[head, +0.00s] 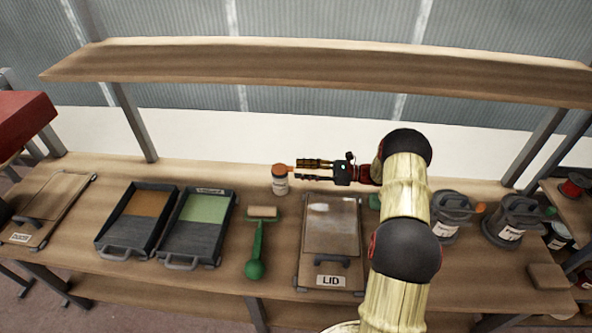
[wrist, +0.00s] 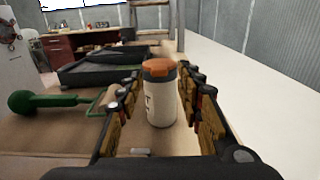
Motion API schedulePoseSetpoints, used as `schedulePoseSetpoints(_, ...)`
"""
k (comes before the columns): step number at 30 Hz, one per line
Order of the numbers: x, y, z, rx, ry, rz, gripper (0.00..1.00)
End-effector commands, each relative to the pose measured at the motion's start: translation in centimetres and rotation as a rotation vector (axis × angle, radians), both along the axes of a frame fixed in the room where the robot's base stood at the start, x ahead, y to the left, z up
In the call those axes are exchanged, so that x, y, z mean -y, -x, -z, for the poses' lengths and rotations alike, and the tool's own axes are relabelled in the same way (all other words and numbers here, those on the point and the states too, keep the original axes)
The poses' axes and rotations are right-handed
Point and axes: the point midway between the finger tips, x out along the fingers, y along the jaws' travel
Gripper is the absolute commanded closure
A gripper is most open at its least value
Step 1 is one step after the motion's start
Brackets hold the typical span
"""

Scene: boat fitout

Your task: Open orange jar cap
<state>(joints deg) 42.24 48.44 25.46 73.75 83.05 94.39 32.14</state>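A small white jar (head: 280,184) with an orange cap (head: 279,170) stands upright on the wooden workbench, left of my gripper (head: 298,170). In the wrist view the jar's white body (wrist: 162,106) carries a label, and the orange cap (wrist: 159,67) sits on it above a dark band. My gripper (wrist: 160,95) is open, with one finger on each side of the jar. The fingers point toward the jar; a gap shows on the left, and the right side is close. I cannot tell whether a finger touches it.
A green-handled roller (head: 257,243) lies in front of the jar. Trays with orange (head: 138,215) and green (head: 197,225) contents lie to the left. A clear-topped board marked LID (head: 331,281) is at right. A shelf (head: 320,65) hangs above. Grey cans (head: 513,220) stand farther right.

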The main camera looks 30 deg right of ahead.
Motion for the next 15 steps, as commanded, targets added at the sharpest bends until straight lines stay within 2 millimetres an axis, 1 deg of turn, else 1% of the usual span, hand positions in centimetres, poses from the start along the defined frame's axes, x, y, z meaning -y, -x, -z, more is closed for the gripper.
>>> schedulePoseSetpoints(3,-1.2,-0.9,0.0,0.002,0.001,0.000,0.64)
schedulePoseSetpoints(6,-1.8,-1.3,0.0,0.001,0.002,0.000,0.64)
schedulePoseSetpoints(15,-2.1,-1.5,-0.1,0.000,0.001,0.001,0.64)
